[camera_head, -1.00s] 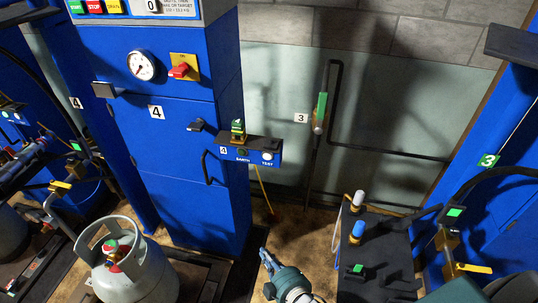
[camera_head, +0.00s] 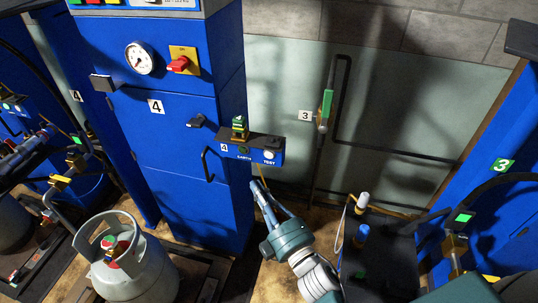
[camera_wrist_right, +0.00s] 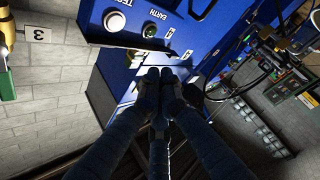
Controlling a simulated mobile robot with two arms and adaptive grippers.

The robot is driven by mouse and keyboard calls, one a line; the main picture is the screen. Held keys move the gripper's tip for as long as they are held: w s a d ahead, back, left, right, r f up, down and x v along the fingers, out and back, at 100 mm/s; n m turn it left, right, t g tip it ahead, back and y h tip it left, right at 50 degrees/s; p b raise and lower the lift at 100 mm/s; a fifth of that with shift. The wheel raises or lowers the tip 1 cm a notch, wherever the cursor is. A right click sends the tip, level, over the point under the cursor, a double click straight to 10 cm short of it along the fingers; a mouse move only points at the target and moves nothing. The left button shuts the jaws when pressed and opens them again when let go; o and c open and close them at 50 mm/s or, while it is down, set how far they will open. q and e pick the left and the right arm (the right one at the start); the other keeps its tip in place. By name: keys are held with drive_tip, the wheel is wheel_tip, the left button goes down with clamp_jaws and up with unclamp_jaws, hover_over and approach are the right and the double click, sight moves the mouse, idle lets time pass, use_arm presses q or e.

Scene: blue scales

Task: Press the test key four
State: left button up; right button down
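The test key (camera_head: 269,155) is a round white button above the TEST label on a small blue box (camera_head: 234,149) marked 4. The box juts from the right side of the blue scale cabinet 4 (camera_head: 185,110). In the right wrist view the white button (camera_wrist_right: 115,19) shows at the upper left, beside a dark EARTH fitting (camera_wrist_right: 149,30). My right gripper (camera_head: 257,184) is below the box and apart from it. Its fingertips (camera_wrist_right: 160,74) are together in the wrist view, with nothing seen between them. My left gripper is not in view.
A grey gas cylinder (camera_head: 133,270) stands at the lower left. A dark bench (camera_head: 385,255) with white and blue-topped items is at the right. A green-handled fitting (camera_head: 326,105) hangs on the back panel. Floor shows around my right arm.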

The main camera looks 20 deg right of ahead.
drive_tip(key=w+d, duration=0.5)
drive_tip(key=w, duration=0.2)
drive_tip(key=shift+w, duration=0.15)
idle(1.6)
drive_tip(key=shift+w+d, duration=0.25)
drive_tip(key=shift+w, duration=0.1)
drive_tip(key=shift+w+d, duration=0.2)
drive_tip(key=shift+w, duration=0.1)
idle(0.6)
drive_tip(key=shift+s, duration=0.1)
drive_tip(key=shift+s+a, duration=0.45)
drive_tip(key=shift+s, duration=0.15)
drive_tip(key=shift+s+a, duration=0.7)
drive_tip(key=shift+s, duration=0.35)
drive_tip(key=shift+s+a, duration=0.7)
drive_tip(key=shift+s, duration=0.3)
